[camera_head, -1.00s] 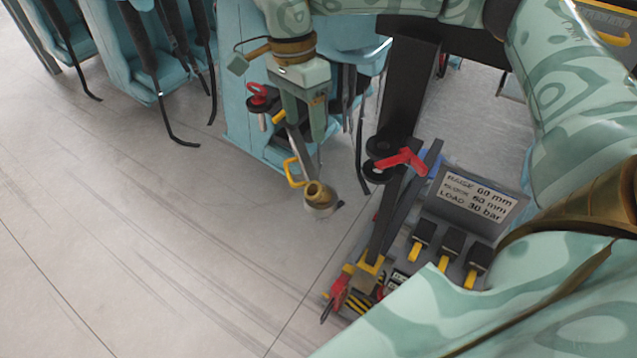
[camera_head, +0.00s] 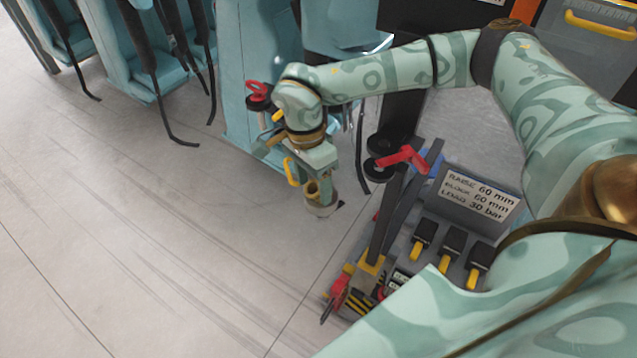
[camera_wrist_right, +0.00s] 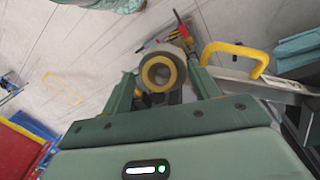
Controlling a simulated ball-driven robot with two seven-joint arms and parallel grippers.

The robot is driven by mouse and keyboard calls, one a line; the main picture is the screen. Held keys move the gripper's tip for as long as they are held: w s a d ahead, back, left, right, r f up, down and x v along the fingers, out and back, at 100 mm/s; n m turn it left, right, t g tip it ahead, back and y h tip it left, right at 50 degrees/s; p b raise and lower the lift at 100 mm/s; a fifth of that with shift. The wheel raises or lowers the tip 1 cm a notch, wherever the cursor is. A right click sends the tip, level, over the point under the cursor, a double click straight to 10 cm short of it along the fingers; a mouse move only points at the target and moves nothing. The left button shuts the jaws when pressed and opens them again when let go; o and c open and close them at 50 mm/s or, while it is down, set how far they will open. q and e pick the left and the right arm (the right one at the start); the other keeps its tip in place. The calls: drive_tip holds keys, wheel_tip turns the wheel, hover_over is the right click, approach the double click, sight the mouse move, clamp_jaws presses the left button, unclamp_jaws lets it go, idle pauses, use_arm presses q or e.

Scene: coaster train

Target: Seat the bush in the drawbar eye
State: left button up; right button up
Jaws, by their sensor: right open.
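The brass-coloured bush (camera_head: 312,189) stands at the grey drawbar eye (camera_head: 321,209), with its upper part showing above the eye. The bush shows as a gold ring with an open bore in the right wrist view (camera_wrist_right: 163,73), and the eye's grey rim (camera_wrist_right: 166,48) shows behind it. My right gripper (camera_head: 318,184) is open and low over the bush. In the wrist view its two fingers (camera_wrist_right: 160,77) are on either side of the bush; I cannot tell whether they touch it. How deep the bush sits is hidden. My left gripper is not in view.
A yellow handle (camera_head: 291,172) is close beside the gripper; it also shows in the wrist view (camera_wrist_right: 240,56). A lever panel (camera_head: 478,190) reading raise 60 mm, block 60 mm, load 30 bar stands right. Blue train seats (camera_head: 140,60) are behind. Floor at left is clear.

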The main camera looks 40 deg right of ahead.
drive_tip(key=c, duration=1.1)
drive_tip(key=shift+r, duration=0.15)
